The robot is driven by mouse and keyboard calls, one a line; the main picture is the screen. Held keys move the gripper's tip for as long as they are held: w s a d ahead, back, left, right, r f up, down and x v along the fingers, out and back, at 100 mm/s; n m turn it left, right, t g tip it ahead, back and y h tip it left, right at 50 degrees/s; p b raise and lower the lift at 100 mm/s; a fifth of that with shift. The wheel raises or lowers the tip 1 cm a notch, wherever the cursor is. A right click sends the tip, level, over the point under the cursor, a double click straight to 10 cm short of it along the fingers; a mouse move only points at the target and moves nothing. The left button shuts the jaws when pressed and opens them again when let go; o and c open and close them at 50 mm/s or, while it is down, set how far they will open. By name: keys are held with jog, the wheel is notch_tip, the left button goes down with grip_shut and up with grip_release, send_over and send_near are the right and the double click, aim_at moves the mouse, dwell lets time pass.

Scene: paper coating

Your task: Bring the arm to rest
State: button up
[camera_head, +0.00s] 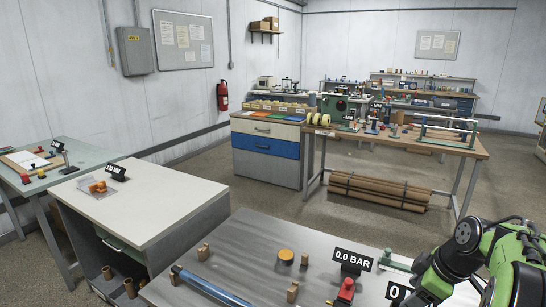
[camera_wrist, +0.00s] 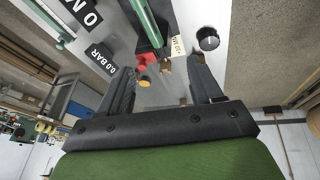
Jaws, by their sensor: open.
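My gripper (camera_wrist: 162,63) shows in the wrist view as two dark fingers spread apart, with nothing held between them. Past the fingers, a red part (camera_wrist: 147,58) and small tan pieces are seen on the grey bench; I cannot tell how far off they are. In the head view my green and black arm (camera_head: 478,258) is bent at the lower right, over the bench's right end. My fingers are not visible there.
The grey metal bench (camera_head: 235,250) holds a blue rod (camera_head: 212,287), an orange disc (camera_head: 286,255), small tan blocks, a red part (camera_head: 346,290) and a "0.0 BAR" sign (camera_head: 352,260). A white-topped cabinet (camera_head: 150,210) stands left.

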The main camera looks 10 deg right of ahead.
jog(key=s+a+r+m+h, duration=0.1)
jog(key=s+a+r+m, duration=0.15)
jog(key=a, duration=0.55)
jog(key=s+a+r+m, duration=0.1)
jog(key=s+a+r, duration=0.15)
jog(key=a, duration=0.65)
jog(key=s+a+m+t, duration=0.1)
jog(key=s+a+m, duration=0.3)
jog(key=s+a, duration=0.3)
jog(key=s, duration=0.4)
jog(key=shift+a+f+m+t, duration=0.15)
jog(key=shift+f+m+t, duration=0.15)
jog(key=shift+f+m, duration=0.05)
jog(key=shift+s, duration=0.1)
jog(key=shift+c, duration=0.3)
